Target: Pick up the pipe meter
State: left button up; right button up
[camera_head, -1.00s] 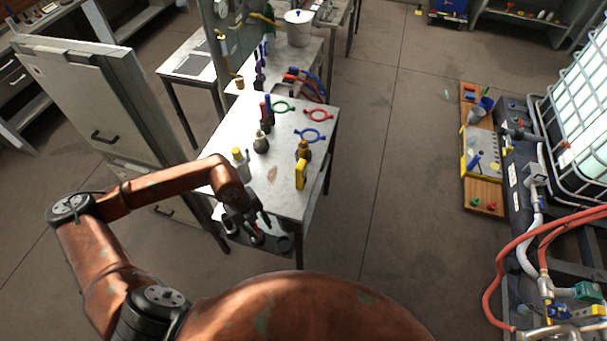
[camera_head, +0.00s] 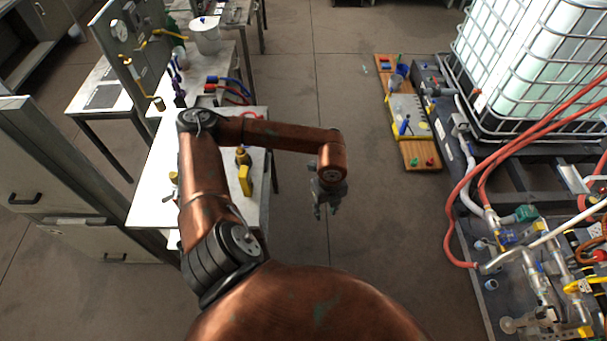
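A yellow block-like item with a brass-coloured top (camera_head: 244,175) stands on the white table (camera_head: 158,170), near its right edge. It may be the pipe meter, but I cannot tell for sure. My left arm crosses over the table and hides much of its top. My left gripper (camera_head: 327,211) hangs pointing down, right of the table and apart from the yellow item, with bare floor behind it. Its fingertips look apart, with nothing between them. My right gripper is not in view.
A pipe rig with red hoses (camera_head: 470,185) and a caged white tank (camera_head: 530,70) stand at the right. A wooden board (camera_head: 421,153) with a grey-yellow case lies nearby. A grey cabinet (camera_head: 50,170) stands left. The middle floor is clear.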

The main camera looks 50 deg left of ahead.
aim_at(244, 176)
jog(key=z, duration=2.35)
jog(key=k, duration=1.9)
jog(key=u, duration=1.5)
